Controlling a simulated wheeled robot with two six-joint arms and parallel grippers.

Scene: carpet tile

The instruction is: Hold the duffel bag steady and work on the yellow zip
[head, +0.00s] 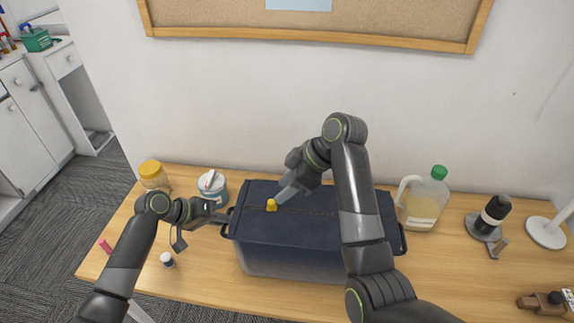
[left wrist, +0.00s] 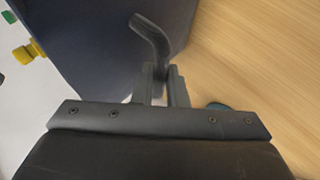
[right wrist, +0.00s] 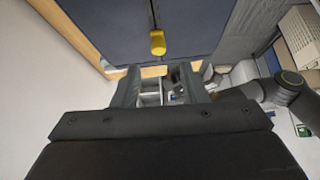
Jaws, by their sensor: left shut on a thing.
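The dark navy duffel bag (head: 330,225) with grey lower sides sits on the wooden table. Its yellow zip tab (head: 271,205) is near the left end of the zip line on top; it also shows in the left wrist view (left wrist: 27,52) and right wrist view (right wrist: 157,43). My left gripper (head: 226,217) is shut on the dark handle (left wrist: 150,38) at the bag's left end. My right gripper (head: 283,196) is over the bag's top, close to the yellow tab. In the right wrist view its fingers (right wrist: 160,84) are apart and empty, with the tab beyond their tips.
A yellow-lidded jar (head: 153,176) and a tin (head: 212,187) stand behind left. A small bottle (head: 167,259) and a pink object (head: 105,246) lie front left. Right are a green-capped jug (head: 424,203), a dark cylinder on a base (head: 491,216) and a brown wooden object (head: 540,303).

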